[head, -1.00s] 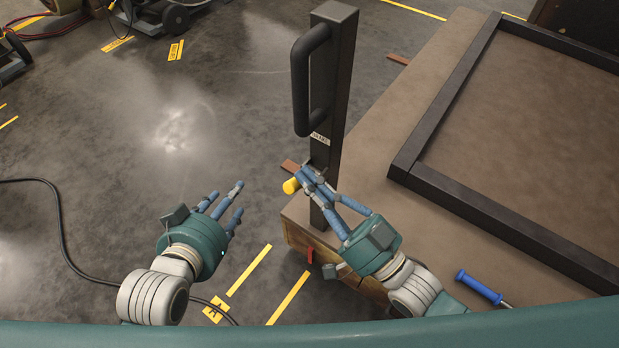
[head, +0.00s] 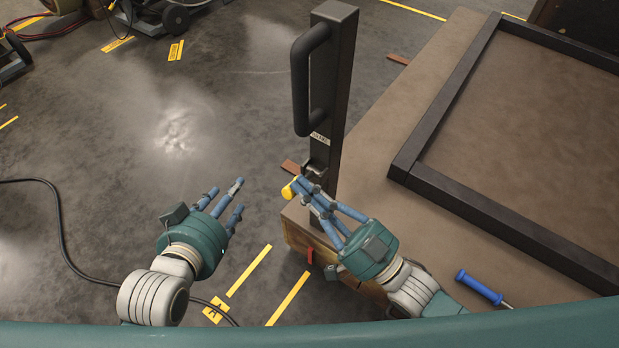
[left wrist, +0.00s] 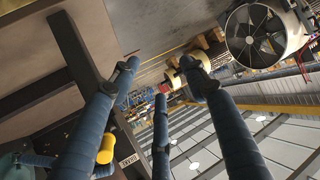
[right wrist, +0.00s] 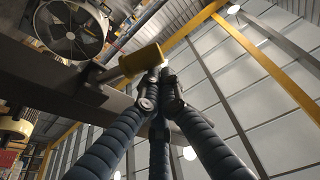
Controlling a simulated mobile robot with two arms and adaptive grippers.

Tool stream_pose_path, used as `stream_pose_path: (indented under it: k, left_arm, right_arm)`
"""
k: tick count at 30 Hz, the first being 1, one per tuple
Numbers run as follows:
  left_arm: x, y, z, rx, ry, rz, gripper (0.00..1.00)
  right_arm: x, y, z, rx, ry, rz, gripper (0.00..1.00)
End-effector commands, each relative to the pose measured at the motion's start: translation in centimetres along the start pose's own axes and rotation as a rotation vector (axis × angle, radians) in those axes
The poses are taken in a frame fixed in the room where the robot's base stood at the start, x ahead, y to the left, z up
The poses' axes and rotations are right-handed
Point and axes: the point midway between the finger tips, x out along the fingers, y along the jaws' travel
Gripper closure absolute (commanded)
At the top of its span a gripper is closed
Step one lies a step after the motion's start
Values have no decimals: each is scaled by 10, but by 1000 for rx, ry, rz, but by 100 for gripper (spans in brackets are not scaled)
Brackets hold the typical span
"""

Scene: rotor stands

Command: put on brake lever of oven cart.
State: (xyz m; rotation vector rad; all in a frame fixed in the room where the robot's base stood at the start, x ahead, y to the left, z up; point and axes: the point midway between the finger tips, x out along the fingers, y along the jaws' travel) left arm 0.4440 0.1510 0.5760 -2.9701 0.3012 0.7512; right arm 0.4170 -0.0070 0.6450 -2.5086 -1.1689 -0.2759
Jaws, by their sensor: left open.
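The brake lever (head: 289,189) has a yellow cylindrical grip and sticks out from the dark upright post (head: 333,90) at the cart's corner. The grip also shows in the left wrist view (left wrist: 107,148) and the right wrist view (right wrist: 140,62). My right gripper (head: 304,187) has its blue fingers drawn together at the tips, right at the grip and partly covering it in the head view. Whether they touch it is unclear. My left gripper (head: 230,199) is open and empty over the floor, left of the post.
A black handle (head: 301,80) is fixed to the post, above a small label (head: 320,138). The cart top (head: 400,130) carries a dark raised frame (head: 470,205). A blue-handled tool (head: 480,287) lies at the front. A cable (head: 60,235) and yellow floor markings lie left.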

Motion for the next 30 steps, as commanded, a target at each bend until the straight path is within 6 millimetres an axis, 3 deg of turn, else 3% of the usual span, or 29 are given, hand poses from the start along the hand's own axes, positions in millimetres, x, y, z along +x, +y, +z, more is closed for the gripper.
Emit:
stream_pose_path:
  k: [18, 30]
  left_arm:
    - [3, 4, -39, 2, 155, 8, 55]
    - [2, 6, -57, 1, 232, 12, 55]
  right_arm:
    - [-15, -2, 43, -504, -3, -177, 100]
    - [-20, 3, 57, -698, -1, -245, 100]
